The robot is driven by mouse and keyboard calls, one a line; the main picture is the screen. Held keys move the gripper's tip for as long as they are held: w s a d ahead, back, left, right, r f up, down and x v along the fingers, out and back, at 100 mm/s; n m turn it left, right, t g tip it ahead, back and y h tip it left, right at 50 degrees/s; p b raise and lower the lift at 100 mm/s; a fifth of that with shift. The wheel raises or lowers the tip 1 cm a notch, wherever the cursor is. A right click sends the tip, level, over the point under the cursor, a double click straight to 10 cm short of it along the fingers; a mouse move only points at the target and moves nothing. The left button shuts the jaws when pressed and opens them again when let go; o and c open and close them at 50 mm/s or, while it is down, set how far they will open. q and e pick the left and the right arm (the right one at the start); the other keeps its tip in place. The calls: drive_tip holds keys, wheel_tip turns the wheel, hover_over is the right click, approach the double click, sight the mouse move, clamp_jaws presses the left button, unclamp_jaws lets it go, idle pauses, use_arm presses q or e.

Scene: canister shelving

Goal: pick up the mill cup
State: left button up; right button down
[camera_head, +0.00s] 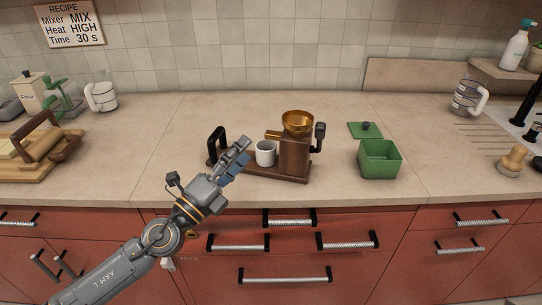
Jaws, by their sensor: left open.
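A small white mill cup (265,153) stands on the base of a wooden mill (294,156) with a brass funnel on top, in the middle of the counter. The cup sits just left of the mill's upright block. My left gripper (240,160) is open and empty, just left of the cup, with its fingers pointing up and right. The gripper partly covers the left end of the mill's base. I cannot tell whether a finger touches the cup. My right gripper is out of view.
A black handle (216,141) rises at the left end of the mill. A green box (379,160) stands to the right, with its green lid (365,130) behind it. Wooden items (42,150) lie at the far left. The counter (180,115) behind the mill is clear.

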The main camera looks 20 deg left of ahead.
use_arm(q)
drive_tip(key=d+m+g+h, duration=0.2)
drive_tip(key=m+g+h, duration=0.1)
drive_tip(key=m, duration=0.4)
drive_tip(key=m+g+y, duration=0.5)
drive_tip(key=m, duration=0.3)
approach(259, 159)
drive_tip(key=x, duration=0.1)
drive_tip(key=p+x, duration=0.1)
drive_tip(key=x, duration=0.3)
drive_tip(key=shift+w+r+p, duration=0.3)
drive_tip(key=shift+r, duration=0.05)
drive_tip(key=shift+f+p+x, duration=0.15)
drive_tip(key=shift+p+x, duration=0.25)
drive_tip(key=shift+x, duration=1.05)
drive_tip(key=shift+f+p+x, duration=0.15)
drive_tip(key=shift+p+x, duration=0.2)
drive_tip(key=shift+x, duration=1.15)
drive_tip(key=shift+s, duration=0.2)
drive_tip(key=shift+c, duration=0.2)
drive_tip(key=c, duration=1)
